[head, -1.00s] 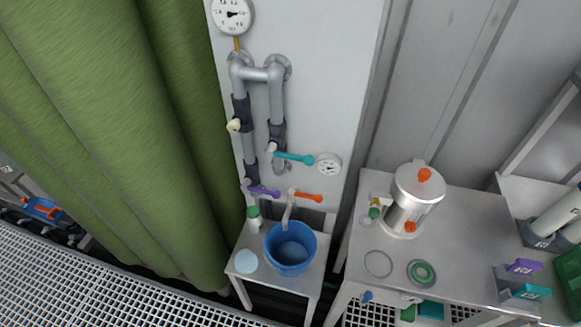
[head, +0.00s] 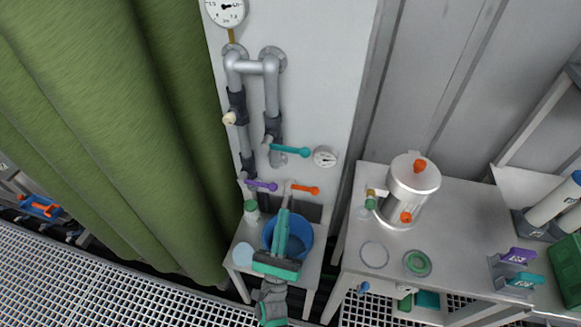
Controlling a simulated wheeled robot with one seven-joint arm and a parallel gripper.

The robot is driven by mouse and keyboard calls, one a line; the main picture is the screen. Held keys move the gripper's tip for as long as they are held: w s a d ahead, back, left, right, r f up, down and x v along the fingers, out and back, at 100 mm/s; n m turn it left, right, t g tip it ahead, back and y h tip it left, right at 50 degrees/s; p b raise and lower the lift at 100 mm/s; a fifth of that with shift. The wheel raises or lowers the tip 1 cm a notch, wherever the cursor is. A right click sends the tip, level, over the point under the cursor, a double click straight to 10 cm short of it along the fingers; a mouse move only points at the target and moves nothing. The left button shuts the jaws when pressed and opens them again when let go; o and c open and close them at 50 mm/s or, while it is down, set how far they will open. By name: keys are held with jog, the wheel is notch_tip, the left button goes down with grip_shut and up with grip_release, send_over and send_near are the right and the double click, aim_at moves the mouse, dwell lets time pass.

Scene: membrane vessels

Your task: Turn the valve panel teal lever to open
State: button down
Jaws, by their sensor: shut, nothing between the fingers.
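The teal lever (head: 291,149) sticks out to the right from the right-hand grey pipe (head: 272,115) of the valve panel (head: 320,70). It lies nearly level, across the pipe, with its round end near a small gauge (head: 324,156). My gripper (head: 284,212) shows at the lower middle, in front of the blue bucket, pointing up toward the panel. It is shut and empty. It is below the teal lever and apart from it in the picture.
A purple lever (head: 262,185) and an orange lever (head: 305,189) sit below the teal one. A blue bucket (head: 301,253) stands on a small table. A steel vessel (head: 411,188) stands on the right table. A green curtain (head: 110,130) hangs at left.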

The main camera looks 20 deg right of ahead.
jog(key=w+d+r+m+h, duration=0.1)
jog(key=w+m+h, duration=0.1)
jog(key=m, duration=0.1)
send_near(286, 149)
jog(key=shift+w+d+r, duration=1.5)
jog(key=shift+w+d, duration=0.1)
jog(key=shift+d, duration=0.4)
jog(key=shift+g, duration=0.3)
jog(key=shift+w+a, duration=0.1)
